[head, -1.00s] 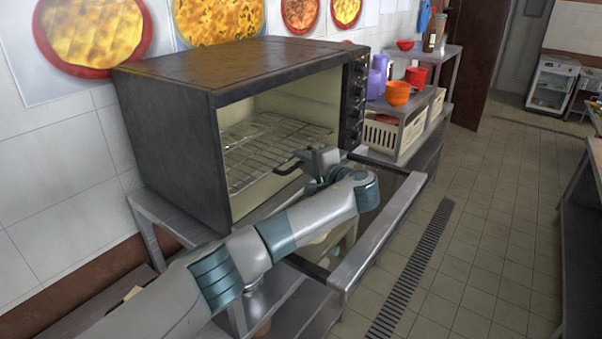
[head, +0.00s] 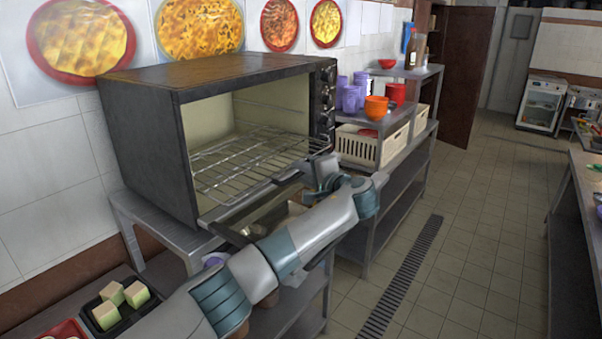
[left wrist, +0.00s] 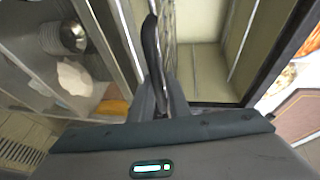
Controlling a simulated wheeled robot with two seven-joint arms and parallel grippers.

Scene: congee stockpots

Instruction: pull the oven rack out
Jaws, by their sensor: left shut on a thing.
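The oven rack (head: 240,165) is a wire grid in the open oven (head: 155,140). Its front part reaches out past the oven's opening, over the lowered door. My left gripper (head: 296,177) is at the rack's front edge, toward its right side, and is shut on it. In the left wrist view the gripper (left wrist: 158,98) shows its dark fingers close together, with the rack's wires (left wrist: 169,40) just beyond them. The exact contact is partly hidden by the fingers. My left arm covers much of the oven door. My right gripper is not in view.
A shelf unit right of the oven holds a cream crate (head: 357,148), an orange bowl (head: 376,107) and purple cups (head: 352,95). A black tray with pale cubes (head: 110,305) is at lower left. The tiled floor (head: 480,230) to the right is clear.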

